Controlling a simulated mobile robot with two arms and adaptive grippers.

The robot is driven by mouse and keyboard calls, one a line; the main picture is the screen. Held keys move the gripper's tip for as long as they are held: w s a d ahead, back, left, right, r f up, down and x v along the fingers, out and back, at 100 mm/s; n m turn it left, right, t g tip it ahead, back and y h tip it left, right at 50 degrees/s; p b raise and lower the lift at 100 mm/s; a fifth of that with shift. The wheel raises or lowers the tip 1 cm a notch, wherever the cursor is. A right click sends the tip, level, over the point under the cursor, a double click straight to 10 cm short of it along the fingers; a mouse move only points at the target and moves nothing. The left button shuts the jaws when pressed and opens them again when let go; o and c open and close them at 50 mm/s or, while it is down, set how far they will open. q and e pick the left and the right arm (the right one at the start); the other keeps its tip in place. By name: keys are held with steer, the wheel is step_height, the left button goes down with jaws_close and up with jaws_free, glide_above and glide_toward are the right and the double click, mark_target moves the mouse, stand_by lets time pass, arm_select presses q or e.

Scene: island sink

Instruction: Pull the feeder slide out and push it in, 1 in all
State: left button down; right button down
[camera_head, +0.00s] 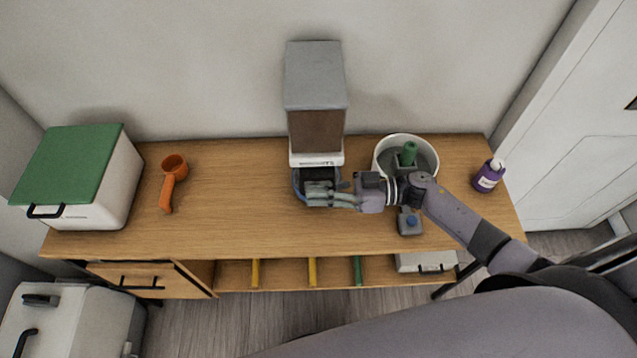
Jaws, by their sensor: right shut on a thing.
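The feeder (316,105) stands upright at the back middle of the wooden table. It has a grey lid, a brown see-through hopper and a white base. My right gripper (312,193) reaches in from the right and is shut at the front of the feeder, just below the white base. It is on the feeder slide, which the fingers mostly hide. How far out the slide is cannot be told. A dark recess with a blue curved edge (297,184) shows beside the fingers. My left gripper is not in view.
A white bin with a green lid (70,165) and an orange scoop (173,180) are at left. A white bucket (380,158) with a green-handled thing, a grey device with a blue button (411,221) and a purple bottle (488,175) are at right.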

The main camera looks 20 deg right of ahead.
steer(key=shift+s+a+f, duration=0.1)
steer(key=shift+s+a, duration=0.05)
steer(key=shift+s, duration=0.35)
steer(key=shift+s+a+f, duration=0.1)
steer(key=shift+s+a, duration=0.05)
steer(key=shift+s, duration=0.35)
steer(key=c, duration=2)
jaws_free()
steer(key=shift+o, duration=0.2)
steer(key=shift+d, duration=0.1)
steer(key=v, duration=1.2)
steer(key=shift+w+r, duration=0.15)
steer(key=shift+r, duration=0.05)
steer(key=shift+c, duration=0.6)
